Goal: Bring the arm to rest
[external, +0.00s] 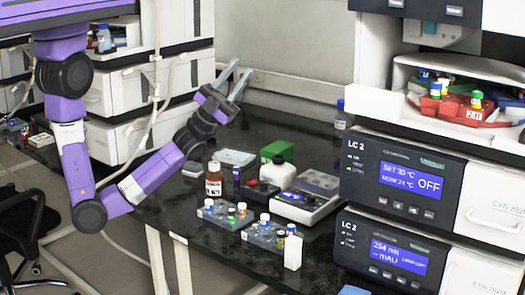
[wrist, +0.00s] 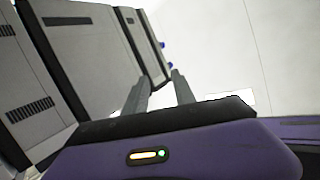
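My arm is purple and black, and it reaches in from the upper left of the external view. My gripper (external: 240,77) is raised above the black bench (external: 190,215), pointing up and to the right in front of the pale wall. Its two grey fingers stand apart with nothing between them. The wrist view also shows my gripper (wrist: 161,80) with both fingers apart and empty, facing stacked grey instrument modules (wrist: 75,55) and a white wall. No object touches the fingers.
Racks of small vials (external: 225,213), a brown bottle (external: 214,180), a green box (external: 278,152) and a small device (external: 300,197) stand on the bench. A column stack of LC 2 modules (external: 400,188) stands at right, with a red tray (external: 465,108). White modules (external: 140,90) stand behind my arm.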

